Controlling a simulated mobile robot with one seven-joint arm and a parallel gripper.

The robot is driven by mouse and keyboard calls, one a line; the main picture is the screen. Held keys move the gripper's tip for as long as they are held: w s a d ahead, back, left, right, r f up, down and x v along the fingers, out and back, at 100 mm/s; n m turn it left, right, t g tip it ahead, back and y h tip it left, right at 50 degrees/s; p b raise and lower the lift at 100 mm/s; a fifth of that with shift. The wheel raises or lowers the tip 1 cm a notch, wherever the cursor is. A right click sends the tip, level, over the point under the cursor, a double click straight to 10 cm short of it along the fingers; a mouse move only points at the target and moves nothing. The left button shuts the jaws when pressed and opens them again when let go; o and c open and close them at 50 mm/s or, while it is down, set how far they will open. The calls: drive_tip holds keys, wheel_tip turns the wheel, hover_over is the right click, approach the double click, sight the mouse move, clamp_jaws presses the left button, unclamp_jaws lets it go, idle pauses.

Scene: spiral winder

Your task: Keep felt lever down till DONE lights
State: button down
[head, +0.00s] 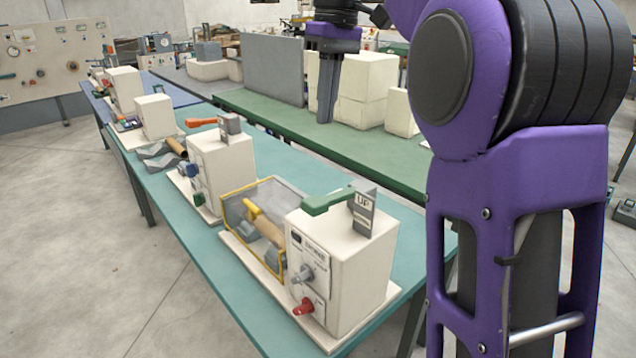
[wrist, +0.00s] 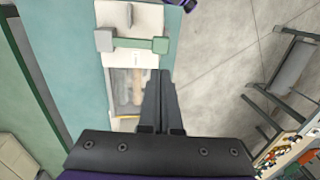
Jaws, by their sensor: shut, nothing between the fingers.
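A green lever (head: 328,201) sticks out from a grey block marked UP (head: 361,213) on top of the nearest cream machine (head: 352,268). I cannot tell whether this is the felt lever, as the small panel print is unreadable. The lever shows from above in the wrist view (wrist: 140,44). My gripper (head: 325,118) is shut and empty, fingers pointing down, held up in the air and apart from the lever. In the wrist view its fingertips (wrist: 158,73) appear just below the lever's green end. I cannot make out a lit DONE lamp.
A yellow-framed clear guard (head: 262,205) over a tan roll stands left of the machine. The panel has a grey knob (head: 303,273) and a red knob (head: 303,307). A second machine with an orange lever (head: 201,122) stands further back on the teal bench (head: 185,225).

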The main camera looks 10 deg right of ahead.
sight(312, 201)
drive_tip(key=f, duration=0.4)
drive_tip(key=a+f+b, duration=0.1)
drive_tip(key=f, duration=0.4)
drive_tip(key=s+f+b, duration=0.1)
drive_tip(key=f, duration=0.3)
drive_tip(key=shift+a+f, duration=0.25)
drive_tip(key=shift+f, duration=0.15)
drive_tip(key=f+b, duration=0.1)
drive_tip(key=f+h, duration=0.1)
drive_tip(key=a+f+t+h+b, duration=0.1)
drive_tip(key=shift+s+f+b, duration=0.2)
drive_tip(key=shift+s+b, duration=0.1)
drive_tip(key=shift+s, duration=0.05)
drive_tip(key=shift+s+f, duration=0.1)
drive_tip(key=shift+f, duration=0.45)
idle(0.4)
drive_tip(key=r+p, duration=0.1)
drive_tip(key=r, duration=0.1)
drive_tip(key=r+p, duration=0.3)
drive_tip(key=p, duration=0.1)
drive_tip(key=shift+s+a+r, duration=0.15)
drive_tip(key=shift+a+r, duration=0.1)
drive_tip(key=shift+r, duration=0.15)
wheel_tip(312, 201, up, 9)
drive_tip(key=a, duration=0.1)
drive_tip(key=shift+s, duration=0.3)
drive_tip(key=shift+w+t, duration=0.1)
drive_tip(key=shift+t, duration=0.2)
